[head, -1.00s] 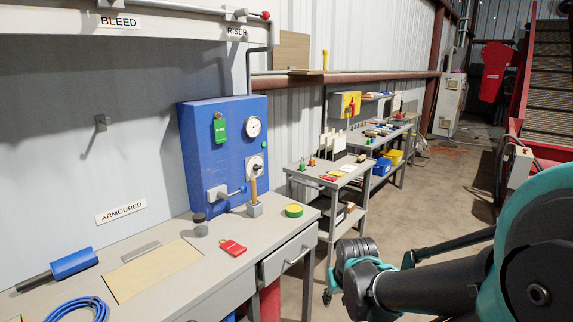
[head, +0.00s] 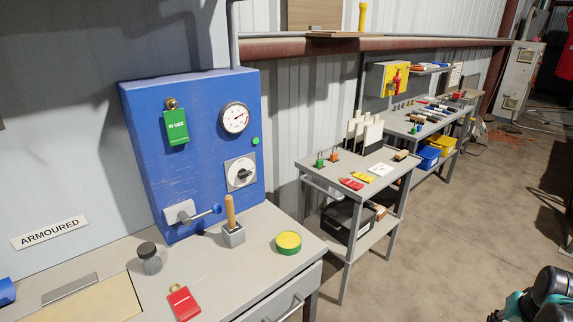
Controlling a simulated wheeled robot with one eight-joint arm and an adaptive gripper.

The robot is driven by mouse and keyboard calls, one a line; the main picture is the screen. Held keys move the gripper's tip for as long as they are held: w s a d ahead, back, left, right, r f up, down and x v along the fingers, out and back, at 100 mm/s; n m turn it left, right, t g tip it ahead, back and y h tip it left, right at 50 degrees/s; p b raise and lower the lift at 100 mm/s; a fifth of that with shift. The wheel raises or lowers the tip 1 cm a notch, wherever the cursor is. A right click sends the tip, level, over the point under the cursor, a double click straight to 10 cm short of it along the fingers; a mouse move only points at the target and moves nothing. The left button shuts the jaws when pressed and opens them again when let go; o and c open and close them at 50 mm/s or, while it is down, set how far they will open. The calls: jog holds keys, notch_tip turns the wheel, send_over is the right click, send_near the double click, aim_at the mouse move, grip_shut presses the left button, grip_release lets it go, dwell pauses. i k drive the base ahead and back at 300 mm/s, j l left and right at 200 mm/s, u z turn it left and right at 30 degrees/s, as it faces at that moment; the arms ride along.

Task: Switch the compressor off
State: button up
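A blue cabinet (head: 185,150) stands at the back of the near bench. Its front carries a round pressure gauge (head: 235,118), a small green button or lamp (head: 255,141) and a rotary switch (head: 241,173) with a black knob on a pale plate. A green "IN USE" tag (head: 175,128) hangs at its upper left. A lever with a blue ball end (head: 216,209) sticks out low on the front. No label naming the compressor can be read. My gripper is not in view; only part of my arm shows at the lower right.
Floor is free at right.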

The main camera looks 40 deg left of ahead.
aim_at(242, 173)
jog(key=i+u, duration=0.2)
jog(key=i, duration=0.2)
jog(key=i+l+u, duration=0.2)
jog(key=i, duration=0.15)
jog(key=i+l+u, duration=0.1)
jog(key=u, duration=0.3)
jog(key=i+l+u, duration=0.15)
jog(key=u, duration=0.25)
jog(key=i+l+u, duration=0.2)
jog(key=u, duration=0.25)
jog(key=i+l+u, duration=0.15)
jog(key=u, duration=0.25)
jog(key=i+l+u, duration=0.1)
jog(key=l+u, duration=1.35)
jog(key=j, duration=0.15)
